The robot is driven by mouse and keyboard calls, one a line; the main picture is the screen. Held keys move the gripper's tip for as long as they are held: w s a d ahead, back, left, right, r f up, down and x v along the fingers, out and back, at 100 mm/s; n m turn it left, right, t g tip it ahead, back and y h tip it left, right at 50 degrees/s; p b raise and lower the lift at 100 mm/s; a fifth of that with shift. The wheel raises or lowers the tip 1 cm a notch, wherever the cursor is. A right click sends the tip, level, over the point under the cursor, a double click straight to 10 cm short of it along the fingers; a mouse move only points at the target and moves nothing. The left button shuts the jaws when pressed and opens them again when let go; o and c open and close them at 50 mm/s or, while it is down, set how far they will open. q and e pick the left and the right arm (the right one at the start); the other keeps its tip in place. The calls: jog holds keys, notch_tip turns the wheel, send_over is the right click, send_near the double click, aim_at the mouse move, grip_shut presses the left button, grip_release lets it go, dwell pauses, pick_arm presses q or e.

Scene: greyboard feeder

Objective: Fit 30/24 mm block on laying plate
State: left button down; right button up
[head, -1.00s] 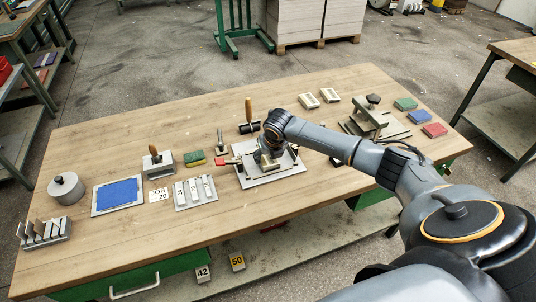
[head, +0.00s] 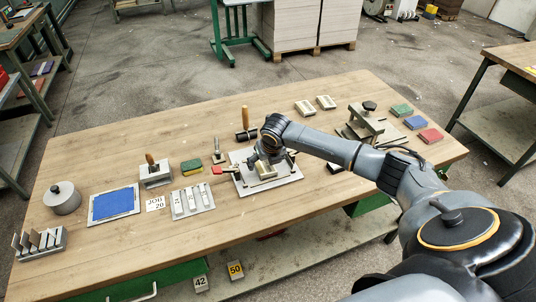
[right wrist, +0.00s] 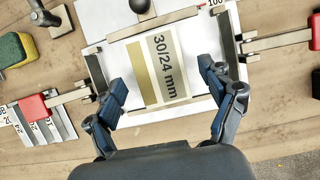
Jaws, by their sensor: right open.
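The block (right wrist: 163,62), labelled "30/24 mm", is pale with a brass-coloured strip along its left side. It lies on the pale laying plate (right wrist: 108,14) in the right wrist view. In the head view the block (head: 265,172) shows partly below my right gripper (head: 259,160), on the plate (head: 291,178). In the right wrist view my right gripper (right wrist: 161,68) is open, with one blue-padded finger on each side of the block. Gaps show between the fingers and the block. My left gripper is in neither view.
Red-ended clamps (right wrist: 34,107) and (right wrist: 314,32) flank the plate, and a dark knob (right wrist: 140,5) stands above the block. A gauge tray (head: 207,207), a yellow-green sponge (head: 191,167) and a blue pad (head: 113,203) lie left. The table's front middle is clear.

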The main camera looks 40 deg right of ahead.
jog(key=v, duration=1)
jog(key=shift+r, duration=0.3)
jog(key=shift+s, duration=0.15)
